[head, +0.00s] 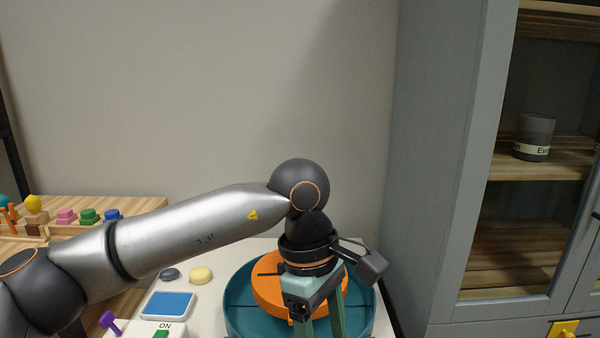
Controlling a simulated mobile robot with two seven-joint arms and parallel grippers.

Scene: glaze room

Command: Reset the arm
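My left arm comes in from the left and bends down at its dark wrist. My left gripper (322,322) hangs over a teal round basin and an orange disc in it. Its two green fingers point down and stand apart, with a gap between them. The fingertips are cut off by the bottom edge, and I see nothing held between the visible parts. The orange disc (268,292) is partly hidden behind the gripper. The teal basin (236,308) shows around the disc. My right gripper is not in view.
A white table holds a blue pad (167,305), a yellow piece (201,275), a grey piece (169,274) and a white box with a green ON switch (161,335). Coloured pegs stand at the left. A grey cabinet (440,150) with a mug (534,135) is at the right.

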